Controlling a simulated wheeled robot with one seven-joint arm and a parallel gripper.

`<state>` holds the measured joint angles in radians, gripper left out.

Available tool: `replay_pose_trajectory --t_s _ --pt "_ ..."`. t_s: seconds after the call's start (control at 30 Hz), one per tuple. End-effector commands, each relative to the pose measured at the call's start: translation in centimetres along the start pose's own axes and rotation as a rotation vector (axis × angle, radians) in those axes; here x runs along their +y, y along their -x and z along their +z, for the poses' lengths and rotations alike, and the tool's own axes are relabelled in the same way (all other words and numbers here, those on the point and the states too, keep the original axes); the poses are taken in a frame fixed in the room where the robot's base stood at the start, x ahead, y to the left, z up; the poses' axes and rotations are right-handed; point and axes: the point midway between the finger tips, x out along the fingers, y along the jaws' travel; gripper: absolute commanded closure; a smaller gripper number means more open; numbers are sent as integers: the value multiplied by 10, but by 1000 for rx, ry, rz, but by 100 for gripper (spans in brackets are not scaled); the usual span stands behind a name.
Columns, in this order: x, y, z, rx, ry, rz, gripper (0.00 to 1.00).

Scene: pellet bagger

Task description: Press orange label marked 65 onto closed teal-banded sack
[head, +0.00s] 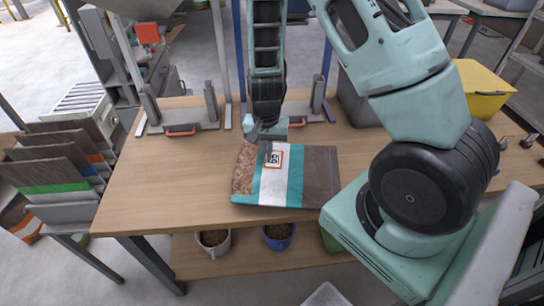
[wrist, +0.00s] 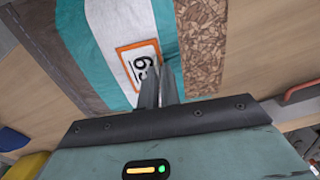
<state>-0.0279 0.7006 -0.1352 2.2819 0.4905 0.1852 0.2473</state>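The sack (head: 318,178) lies flat on the wooden table, with a teal band, a white band and a brown flake-patterned end; it also fills the upper wrist view (wrist: 97,30). The orange-bordered label (head: 273,159) reads 65 and lies over the teal and white bands; in the wrist view (wrist: 138,62) it is turned sideways. My gripper (head: 266,140) points down at the sack. In the wrist view my two fingers (wrist: 158,80) are nearly together, their tips at the label's edge. I cannot tell whether the label touches the sack everywhere.
Two grey clamp fixtures with red handles (head: 182,131) stand at the table's back. A yellow bin (head: 482,92) is at the back right. Folded sacks (head: 50,170) hang on a rack at left. A white bucket (head: 214,243) and a blue bucket (head: 279,237) sit underneath. The table's left part is clear.

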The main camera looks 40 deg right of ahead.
Motion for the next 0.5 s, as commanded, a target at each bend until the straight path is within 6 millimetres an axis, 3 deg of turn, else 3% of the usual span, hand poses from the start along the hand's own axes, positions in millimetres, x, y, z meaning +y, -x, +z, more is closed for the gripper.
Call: replay_pose_trajectory --t_s 0.43,0.5 --pt "0 -4 0 0 0 0 100" --pt "0 -4 0 0 0 1 82"
